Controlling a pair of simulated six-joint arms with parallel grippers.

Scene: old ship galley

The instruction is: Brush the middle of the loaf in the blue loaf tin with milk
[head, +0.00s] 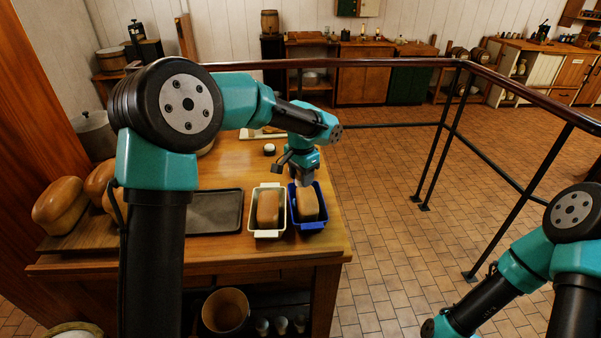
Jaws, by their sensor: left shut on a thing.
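The blue loaf tin (312,226) stands near the right edge of the wooden table, with a brown loaf (307,204) in it. My left gripper (304,179) points down over the far part of this tin. It is shut on what seems to be the brush, a small pale piece below the jaws. Whether the piece touches the loaf cannot be told. A cream loaf tin (267,234) with another loaf (268,209) stands just left of the blue one. I cannot make out the milk. My right gripper is out of view; only its arm shows at lower right.
A dark baking tray (215,212) lies left of the tins. Several loaves (62,204) sit on a board at the table's left end. A railing (430,62) runs behind and right of the table.

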